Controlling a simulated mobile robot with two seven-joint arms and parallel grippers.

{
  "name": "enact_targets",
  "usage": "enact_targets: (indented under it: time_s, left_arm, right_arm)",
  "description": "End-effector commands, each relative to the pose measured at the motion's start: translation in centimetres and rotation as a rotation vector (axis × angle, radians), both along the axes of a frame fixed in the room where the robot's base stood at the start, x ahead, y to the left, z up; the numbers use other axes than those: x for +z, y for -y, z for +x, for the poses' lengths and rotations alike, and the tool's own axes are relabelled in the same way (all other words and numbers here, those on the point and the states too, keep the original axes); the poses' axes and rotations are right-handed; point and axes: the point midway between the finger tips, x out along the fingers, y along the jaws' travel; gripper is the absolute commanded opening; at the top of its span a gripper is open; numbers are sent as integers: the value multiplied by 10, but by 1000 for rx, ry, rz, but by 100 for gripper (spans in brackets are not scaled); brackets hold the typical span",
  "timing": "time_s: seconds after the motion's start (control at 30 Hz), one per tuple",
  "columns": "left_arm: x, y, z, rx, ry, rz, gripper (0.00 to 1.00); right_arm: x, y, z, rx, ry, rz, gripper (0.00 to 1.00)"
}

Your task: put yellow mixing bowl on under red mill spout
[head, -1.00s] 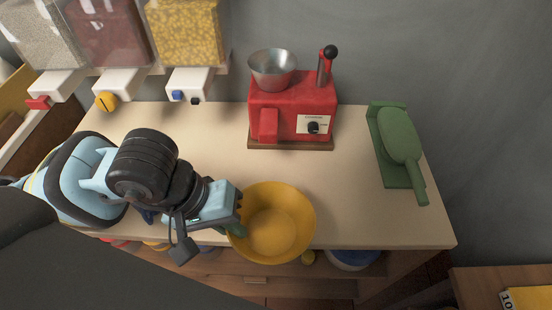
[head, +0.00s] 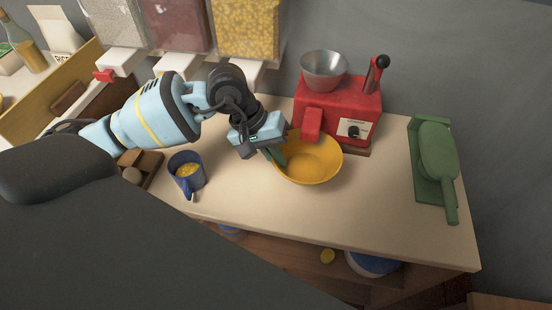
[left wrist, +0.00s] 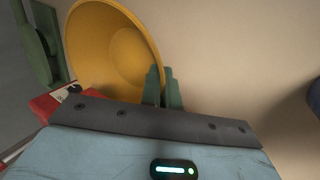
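The yellow mixing bowl (head: 312,160) is at the front of the red mill (head: 345,103), its far rim close below the mill's red spout (head: 312,123). I cannot tell whether its base touches the counter. My left gripper (head: 276,156) is shut on the bowl's left rim. In the left wrist view, the green fingers of my left gripper (left wrist: 164,88) pinch the edge of the yellow mixing bowl (left wrist: 115,48), which looks tilted there. Part of the red mill (left wrist: 52,101) shows beside it. My right gripper is not in view.
A blue mug (head: 187,174) with yellow contents stands left on the counter (head: 250,205). A green scoop on its stand (head: 437,160) is at the right. Clear-fronted dispensers (head: 247,28) hang at the back left. The counter's front middle is clear.

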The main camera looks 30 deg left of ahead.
Motion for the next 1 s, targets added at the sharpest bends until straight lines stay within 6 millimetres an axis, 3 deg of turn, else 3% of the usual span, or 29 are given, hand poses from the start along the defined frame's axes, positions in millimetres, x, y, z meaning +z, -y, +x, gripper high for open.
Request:
enact_targets:
  time_s: [0.13, 0.37, 0.7, 1.0]
  left_arm:
    - [0, -4, 12, 1, 0, -2, 0]
    - [-2, -5, 14, -1, 0, -1, 0]
    - [-35, -5, 14, 0, -1, -2, 0]
    - [-39, -5, 14, 0, -1, -1, 0]
  right_arm:
    - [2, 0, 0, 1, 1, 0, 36]
    - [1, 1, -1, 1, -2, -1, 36]
    - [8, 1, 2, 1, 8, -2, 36]
    - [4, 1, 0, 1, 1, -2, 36]
